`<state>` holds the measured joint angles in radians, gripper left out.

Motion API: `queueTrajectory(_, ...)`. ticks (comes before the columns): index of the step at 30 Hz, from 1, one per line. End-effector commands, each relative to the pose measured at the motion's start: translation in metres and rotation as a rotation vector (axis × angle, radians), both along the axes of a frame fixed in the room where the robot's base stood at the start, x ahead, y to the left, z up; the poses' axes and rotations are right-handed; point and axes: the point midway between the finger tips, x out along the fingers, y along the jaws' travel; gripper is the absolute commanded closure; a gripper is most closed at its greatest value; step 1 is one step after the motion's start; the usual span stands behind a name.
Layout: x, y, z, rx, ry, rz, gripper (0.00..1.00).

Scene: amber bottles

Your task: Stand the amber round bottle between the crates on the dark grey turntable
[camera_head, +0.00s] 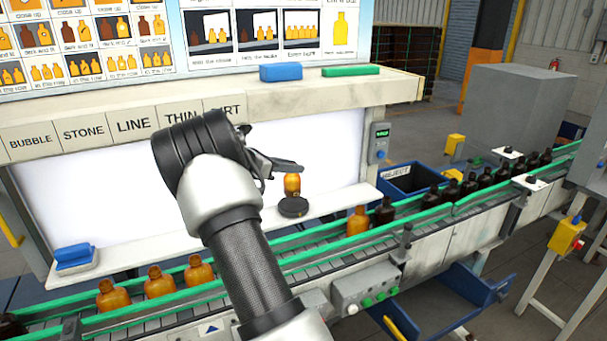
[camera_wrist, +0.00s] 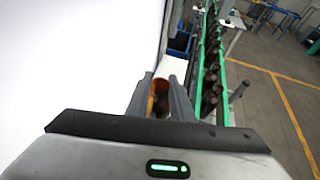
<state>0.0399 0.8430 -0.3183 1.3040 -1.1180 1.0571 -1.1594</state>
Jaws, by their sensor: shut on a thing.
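The amber round bottle (camera_head: 292,185) is upright under my gripper (camera_head: 287,167) at the ledge of the lit white booth. In the wrist view the bottle (camera_wrist: 160,93) shows as an orange-brown shape between the two fingers of my gripper (camera_wrist: 160,102), which are shut on it. The dark grey turntable (camera_head: 293,208) is a small round disc on the ledge, directly below the bottle. I cannot tell whether the bottle's base touches it. The fingers hide the bottle's top in the head view. No crates show beside the bottle.
A conveyor with green rails (camera_head: 340,243) runs in front of the ledge, carrying several amber and dark bottles. A blue reject bin (camera_head: 408,180) stands to the right. A blue block (camera_head: 74,254) lies at the ledge's left end. The ledge around the turntable is clear.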

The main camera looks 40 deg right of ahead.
Motion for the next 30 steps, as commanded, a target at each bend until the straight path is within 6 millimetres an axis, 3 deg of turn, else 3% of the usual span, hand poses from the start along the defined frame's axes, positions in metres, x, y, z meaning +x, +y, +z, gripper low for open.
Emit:
queueTrajectory(5,0.002,-0.003,-0.002,-0.001,0.000,0.003,1.00)
queueTrajectory(13,0.009,-0.008,-0.037,-0.001,0.000,0.005,1.00)
queueTrajectory(23,0.009,-0.007,-0.036,-0.001,0.000,0.005,1.00)
queueTrajectory(24,0.009,-0.007,-0.037,0.000,0.000,0.005,0.78)
queueTrajectory(27,0.009,-0.007,-0.037,0.000,0.000,0.005,0.61)
queueTrajectory(30,0.009,-0.007,-0.037,0.000,0.000,0.005,0.61)
